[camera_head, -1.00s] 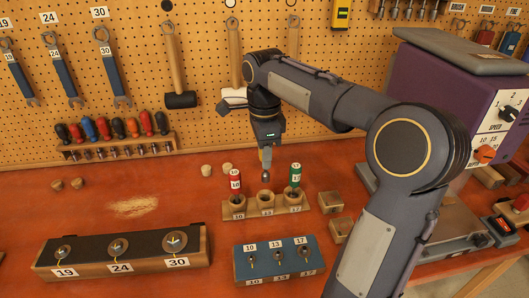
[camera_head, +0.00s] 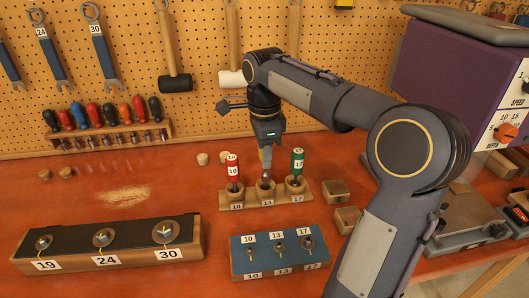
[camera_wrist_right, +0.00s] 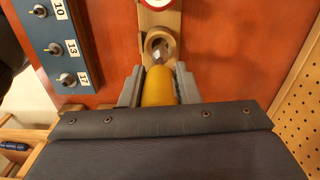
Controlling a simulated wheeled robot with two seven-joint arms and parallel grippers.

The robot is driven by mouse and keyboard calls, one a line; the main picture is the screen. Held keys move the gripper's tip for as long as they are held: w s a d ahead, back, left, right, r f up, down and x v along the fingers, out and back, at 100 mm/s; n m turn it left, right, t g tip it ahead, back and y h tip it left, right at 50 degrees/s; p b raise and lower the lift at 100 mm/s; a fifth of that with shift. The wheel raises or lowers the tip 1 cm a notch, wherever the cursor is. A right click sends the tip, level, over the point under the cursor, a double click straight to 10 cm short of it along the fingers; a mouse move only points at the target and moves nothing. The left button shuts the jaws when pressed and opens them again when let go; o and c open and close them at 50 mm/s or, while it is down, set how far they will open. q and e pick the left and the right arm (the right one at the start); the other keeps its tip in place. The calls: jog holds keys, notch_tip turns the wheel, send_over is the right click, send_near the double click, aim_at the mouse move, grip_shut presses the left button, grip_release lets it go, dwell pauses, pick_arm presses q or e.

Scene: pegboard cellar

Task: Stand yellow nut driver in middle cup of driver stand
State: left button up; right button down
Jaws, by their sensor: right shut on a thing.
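The driver stand (camera_head: 252,202) is a wooden block with a row of three cups on the bench. A red driver (camera_head: 233,168) stands in its left cup, labelled 10, and a green one (camera_head: 298,163) in its right cup, labelled 17. My right gripper (camera_head: 266,150) is shut on the yellow nut driver, whose yellow handle (camera_wrist_right: 157,92) shows between the fingers in the wrist view. The driver points down, its metal tip at the mouth of the middle cup (camera_head: 265,188), labelled 13. I cannot tell how far the tip is inside. My left gripper is out of view.
A blue socket block (camera_head: 240,269) lies in front of the stand, and a black-topped rack (camera_head: 75,254) to the left. Small wooden boxes (camera_head: 334,189) sit right of the stand. A purple machine (camera_head: 455,80) stands at right. Sawdust (camera_head: 124,196) lies on bare bench at left.

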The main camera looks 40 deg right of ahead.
aim_at(264, 172)
jog(key=shift+p, duration=0.3)
dwell(0.5)
jog(key=shift+f, duration=0.1)
dwell(0.5)
jog(key=shift+f+b, duration=0.85)
jog(key=shift+f, duration=0.35)
jog(key=shift+f, duration=0.1)
jog(key=shift+f+b, duration=0.7)
jog(key=shift+f, duration=0.35)
jog(key=c, duration=1)
grip_release()
